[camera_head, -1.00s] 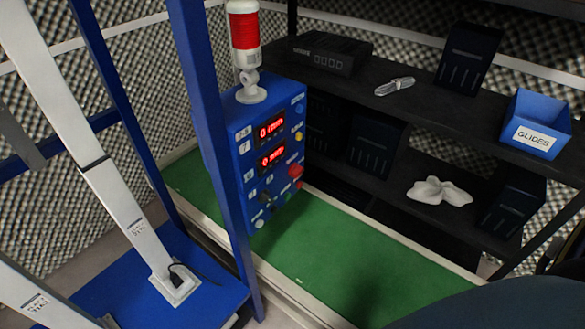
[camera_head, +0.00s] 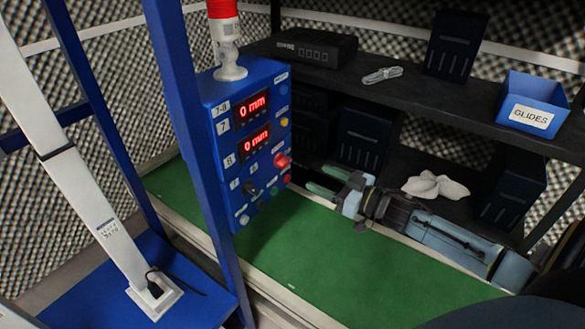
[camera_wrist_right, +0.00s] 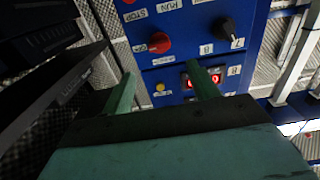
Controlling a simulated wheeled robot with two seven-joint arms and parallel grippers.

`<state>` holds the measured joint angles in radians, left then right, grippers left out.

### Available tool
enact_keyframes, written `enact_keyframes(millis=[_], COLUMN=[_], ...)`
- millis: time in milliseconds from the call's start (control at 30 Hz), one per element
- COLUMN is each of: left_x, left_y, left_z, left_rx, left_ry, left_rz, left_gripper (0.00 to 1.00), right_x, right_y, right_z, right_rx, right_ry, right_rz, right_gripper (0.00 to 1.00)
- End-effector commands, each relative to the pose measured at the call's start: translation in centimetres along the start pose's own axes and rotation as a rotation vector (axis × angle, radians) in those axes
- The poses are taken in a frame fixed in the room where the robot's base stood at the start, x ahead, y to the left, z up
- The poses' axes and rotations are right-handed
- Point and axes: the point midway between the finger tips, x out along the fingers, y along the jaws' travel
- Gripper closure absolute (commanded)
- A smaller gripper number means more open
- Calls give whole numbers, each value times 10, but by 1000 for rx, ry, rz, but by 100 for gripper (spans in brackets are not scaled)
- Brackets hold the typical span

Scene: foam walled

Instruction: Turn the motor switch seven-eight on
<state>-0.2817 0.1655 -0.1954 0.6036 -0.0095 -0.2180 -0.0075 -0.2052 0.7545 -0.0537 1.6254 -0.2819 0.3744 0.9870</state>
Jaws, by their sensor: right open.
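In the wrist view the box appears turned over, with the red knob (camera_wrist_right: 160,42) and the black knob (camera_wrist_right: 230,32). My left gripper is out of view.
A red and white beacon (camera_head: 224,40) stands on the box. A blue post (camera_head: 185,130) rises close to its left. A dark shelf (camera_head: 420,95) behind holds a blue GLIDES bin (camera_head: 535,100). The green surface (camera_head: 330,260) in front is mostly bare.

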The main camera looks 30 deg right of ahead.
Motion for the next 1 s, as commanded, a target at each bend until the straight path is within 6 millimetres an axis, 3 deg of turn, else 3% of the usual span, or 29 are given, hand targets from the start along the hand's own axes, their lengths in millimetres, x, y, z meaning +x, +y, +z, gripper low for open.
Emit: enact_keyframes(millis=[133, 500, 700, 1000], left_x=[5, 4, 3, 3], left_y=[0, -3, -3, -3], left_z=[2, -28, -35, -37], left_rx=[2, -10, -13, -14], left_ry=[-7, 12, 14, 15], left_rz=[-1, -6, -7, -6], left_gripper=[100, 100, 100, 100], right_x=[28, 83, 96, 98], right_y=[0, 0, 0, 0], right_z=[0, 1, 1, 1], right_rx=[-1, 0, 0, 0], right_ry=[3, 1, -1, -2], right_rz=[1, 2, 3, 3], right_gripper=[40, 40, 40, 40])
